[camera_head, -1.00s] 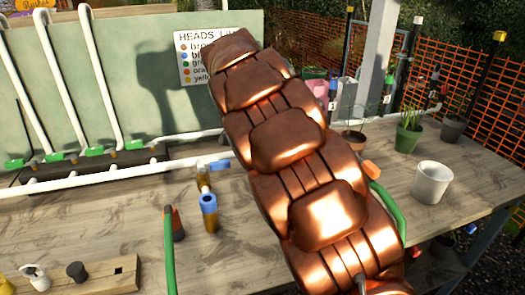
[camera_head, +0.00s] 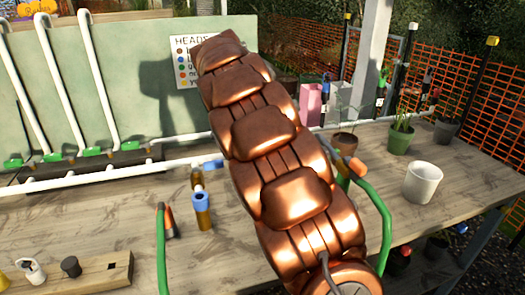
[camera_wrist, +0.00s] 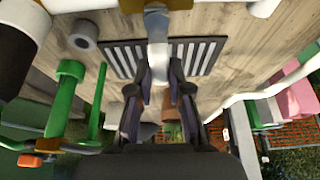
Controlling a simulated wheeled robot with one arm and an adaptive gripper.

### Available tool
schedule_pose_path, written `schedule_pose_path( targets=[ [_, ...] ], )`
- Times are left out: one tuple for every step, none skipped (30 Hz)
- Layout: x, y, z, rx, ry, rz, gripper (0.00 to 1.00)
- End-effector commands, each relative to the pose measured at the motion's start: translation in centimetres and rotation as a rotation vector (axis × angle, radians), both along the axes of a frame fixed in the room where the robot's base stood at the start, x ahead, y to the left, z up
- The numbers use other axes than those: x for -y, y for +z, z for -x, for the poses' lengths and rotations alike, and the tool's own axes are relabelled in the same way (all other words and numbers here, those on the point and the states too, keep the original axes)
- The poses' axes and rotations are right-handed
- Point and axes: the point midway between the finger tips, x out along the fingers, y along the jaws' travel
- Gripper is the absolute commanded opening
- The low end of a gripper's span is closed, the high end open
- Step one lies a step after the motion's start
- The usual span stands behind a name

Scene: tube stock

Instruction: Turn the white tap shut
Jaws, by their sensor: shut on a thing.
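A pale white tap lever (camera_wrist: 157,22) hangs below a brown body at the top of the wrist view. My gripper (camera_wrist: 161,75) is shut on its pale lower end, with one dark finger on each side. How far the lever is turned I cannot tell. In the head view my copper-coloured arm reaches over the bench and hides my gripper and the white tap.
A white pipe (camera_head: 70,182) runs along the bench. A blue-handled brown fitting (camera_head: 202,203) stands left of my arm. A green hose (camera_head: 382,215) loops beside it. A white pot (camera_head: 422,181) stands at right. A slotted drain (camera_wrist: 200,53) shows in the wrist view.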

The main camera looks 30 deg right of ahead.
Motion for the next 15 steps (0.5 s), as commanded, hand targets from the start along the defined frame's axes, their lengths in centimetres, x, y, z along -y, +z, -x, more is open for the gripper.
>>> schedule_pose_path(
  targets=[
    [0.18, 0.05, 0.12, -0.002, -0.004, 0.002, 0.0],
    [0.17, 0.06, 0.13, -0.001, -0.004, 0.003, 0.0],
    [0.18, 0.05, 0.13, -0.003, -0.004, 0.003, 0.2],
    [0.18, 0.05, 0.13, -0.003, -0.004, 0.003, 0.23],
    [0.17, 0.05, 0.13, -0.003, -0.004, 0.003, 0.26],
    [0.13, 0.04, 0.11, -0.002, -0.003, 0.003, 0.31],
    [0.1, 0.04, 0.1, -0.002, -0.002, 0.003, 0.34],
    [0.08, 0.03, 0.09, -0.002, -0.002, 0.003, 0.37],
    [0.06, 0.03, 0.08, -0.003, -0.001, 0.002, 0.41],
    [0.04, 0.02, 0.07, -0.002, -0.001, 0.001, 0.44],
    [0.03, 0.03, 0.06, -0.001, 0.0, 0.002, 0.44],
    [0.02, 0.02, 0.06, -0.001, 0.0, 0.002, 0.44],
    [0.02, 0.01, 0.05, -0.001, 0.0, 0.002, 0.44],
    [0.02, 0.01, 0.05, -0.002, 0.001, 0.002, 0.44],
    [0.01, 0.01, 0.04, -0.002, 0.001, 0.002, 0.44]
  ],
)
